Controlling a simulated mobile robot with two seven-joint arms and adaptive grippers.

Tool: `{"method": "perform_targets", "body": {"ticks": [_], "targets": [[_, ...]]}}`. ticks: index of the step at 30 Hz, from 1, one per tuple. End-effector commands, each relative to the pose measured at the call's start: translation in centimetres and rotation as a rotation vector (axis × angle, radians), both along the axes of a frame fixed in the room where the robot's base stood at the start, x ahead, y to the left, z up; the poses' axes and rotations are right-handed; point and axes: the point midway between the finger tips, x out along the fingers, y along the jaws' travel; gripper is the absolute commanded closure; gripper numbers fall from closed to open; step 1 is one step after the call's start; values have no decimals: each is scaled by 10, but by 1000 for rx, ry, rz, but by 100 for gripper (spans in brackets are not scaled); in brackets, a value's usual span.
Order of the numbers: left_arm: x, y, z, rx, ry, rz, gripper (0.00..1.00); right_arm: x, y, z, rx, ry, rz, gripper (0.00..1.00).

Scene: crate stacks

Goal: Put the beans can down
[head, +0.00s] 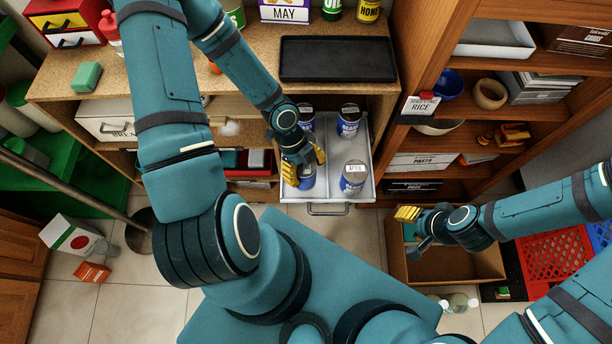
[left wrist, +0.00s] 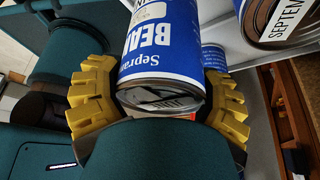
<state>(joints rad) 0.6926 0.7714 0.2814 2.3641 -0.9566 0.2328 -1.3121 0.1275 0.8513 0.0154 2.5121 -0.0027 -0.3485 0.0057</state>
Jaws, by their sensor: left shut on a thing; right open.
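My left gripper (head: 305,164) is over the left part of an open white drawer (head: 328,196). Its yellow fingers are shut on a blue beans can (head: 307,183), partly hidden under the hand. In the left wrist view this beans can (left wrist: 160,45) sits between the two fingers, its label upside down. I cannot tell whether its base touches the drawer floor. Other blue cans stand in the drawer: one at the back left (head: 307,124), one at the back right (head: 348,125), and one at the front right (head: 353,184) with an April tag on top. My right gripper (head: 413,232) is open and empty.
A shelf unit (head: 385,140) stands close on the right. A cardboard box (head: 455,265) is on the floor beneath my right gripper.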

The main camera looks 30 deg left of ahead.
Motion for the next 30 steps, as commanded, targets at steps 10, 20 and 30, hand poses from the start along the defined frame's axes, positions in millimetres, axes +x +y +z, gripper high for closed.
{"method": "perform_targets", "body": {"ticks": [10,20,30], "targets": [[0,-1,-38,-1,-1,-3,72,3,0,-16,-1,-7,-2,53],[0,0,-39,0,-1,-1,72,3,0,-17,-1,-8,-2,53],[0,0,-39,0,0,0,0,3,0,-17,-1,-9,-2,53]]}}
